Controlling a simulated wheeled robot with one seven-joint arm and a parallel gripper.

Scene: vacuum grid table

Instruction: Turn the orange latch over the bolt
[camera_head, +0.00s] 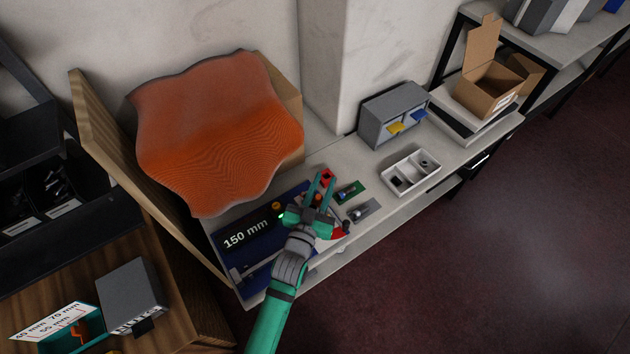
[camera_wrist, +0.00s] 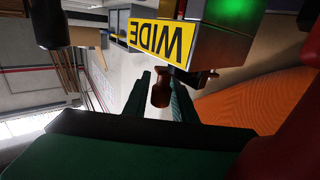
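My gripper (camera_head: 321,184) has green fingers and reaches over the blue panel on the table, with its fingers apart. In the wrist view, a rounded brown-orange piece (camera_wrist: 161,91), perhaps the latch's knob, shows between the dark green fingers (camera_wrist: 163,98). I cannot tell whether they touch it. It sits below a box with a yellow label reading WIDE (camera_wrist: 158,40), upside down, and a lit green lamp (camera_wrist: 236,10). In the head view, a small red part (camera_head: 327,176) shows by the fingertips. The bolt cannot be made out; my gripper hides part of the fixture.
The blue panel (camera_head: 232,260) bears a 150 mm label. A wavy orange sheet (camera_head: 215,125) stands behind. Small green (camera_head: 350,192) and grey plates (camera_head: 366,211) lie to the right, with a white tray (camera_head: 391,184) and a grey drawer box (camera_head: 379,130) beyond.

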